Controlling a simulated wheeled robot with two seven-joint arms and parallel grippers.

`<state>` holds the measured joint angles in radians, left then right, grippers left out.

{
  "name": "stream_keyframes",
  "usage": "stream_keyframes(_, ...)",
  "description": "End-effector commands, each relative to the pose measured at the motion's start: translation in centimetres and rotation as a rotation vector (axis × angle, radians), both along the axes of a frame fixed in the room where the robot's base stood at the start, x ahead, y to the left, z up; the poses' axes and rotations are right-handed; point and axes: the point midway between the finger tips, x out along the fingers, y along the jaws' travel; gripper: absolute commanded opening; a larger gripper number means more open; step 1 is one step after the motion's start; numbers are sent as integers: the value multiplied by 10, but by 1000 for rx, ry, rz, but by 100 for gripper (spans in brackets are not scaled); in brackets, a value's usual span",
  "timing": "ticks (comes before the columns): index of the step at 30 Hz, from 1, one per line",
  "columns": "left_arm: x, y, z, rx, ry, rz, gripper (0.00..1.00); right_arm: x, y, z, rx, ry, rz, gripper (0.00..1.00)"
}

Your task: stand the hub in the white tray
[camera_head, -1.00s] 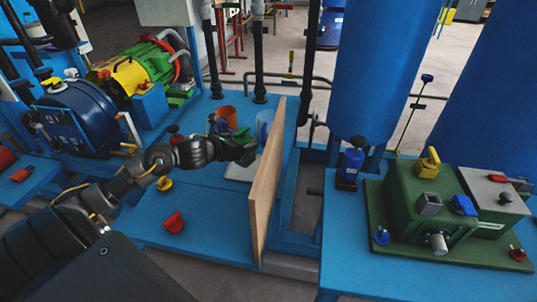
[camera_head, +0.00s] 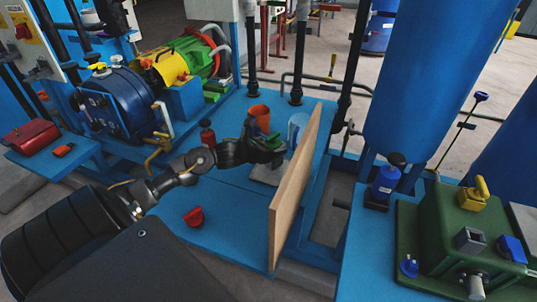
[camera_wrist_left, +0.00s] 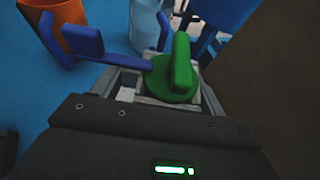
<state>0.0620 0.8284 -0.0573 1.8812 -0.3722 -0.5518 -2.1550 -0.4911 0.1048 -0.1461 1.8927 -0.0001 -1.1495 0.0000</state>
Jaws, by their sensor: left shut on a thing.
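My left gripper (camera_head: 273,157) is over the blue worktop, beside a wooden board. In the left wrist view a green round piece with a raised bar (camera_wrist_left: 181,62), which I take for the hub, sits between the fingers, and the gripper is shut on it. A pale flat tray (camera_head: 263,173) lies under the gripper, partly hidden by it. Whether the green piece touches the tray I cannot tell. My right gripper is not in view.
The wooden board (camera_head: 292,190) stands upright just right of the gripper. An orange cup (camera_head: 260,117) and a clear bluish cup (camera_head: 297,130) stand behind it. A blue forked piece (camera_wrist_left: 90,42) is near the cups. A red knob (camera_head: 194,217) lies in front on open worktop.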

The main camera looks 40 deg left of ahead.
Motion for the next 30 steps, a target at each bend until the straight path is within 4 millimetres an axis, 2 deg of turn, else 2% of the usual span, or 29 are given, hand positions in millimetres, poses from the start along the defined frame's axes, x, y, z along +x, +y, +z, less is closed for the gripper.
stream_keyframes(2, 0, 0, -2, -2, -3, 2, 37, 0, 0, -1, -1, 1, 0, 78)
stream_keyframes(5, 0, 0, -16, -4, 0, 4, 37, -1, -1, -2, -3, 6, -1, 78)
stream_keyframes(10, 0, 1, -34, -2, -3, 4, 37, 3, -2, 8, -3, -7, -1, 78)
stream_keyframes(14, 0, 1, -35, 1, -5, 3, 37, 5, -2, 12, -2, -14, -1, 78)
stream_keyframes(24, 0, 1, -38, 1, -4, 2, 37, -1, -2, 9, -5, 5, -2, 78)
stream_keyframes(25, 0, 1, -39, 1, -1, 2, 76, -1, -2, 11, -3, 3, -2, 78)
stream_keyframes(29, -1, 1, -39, 1, -1, 2, 93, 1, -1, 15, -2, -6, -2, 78)
stream_keyframes(30, -1, 1, -39, 1, -1, 2, 94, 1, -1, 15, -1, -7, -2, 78)
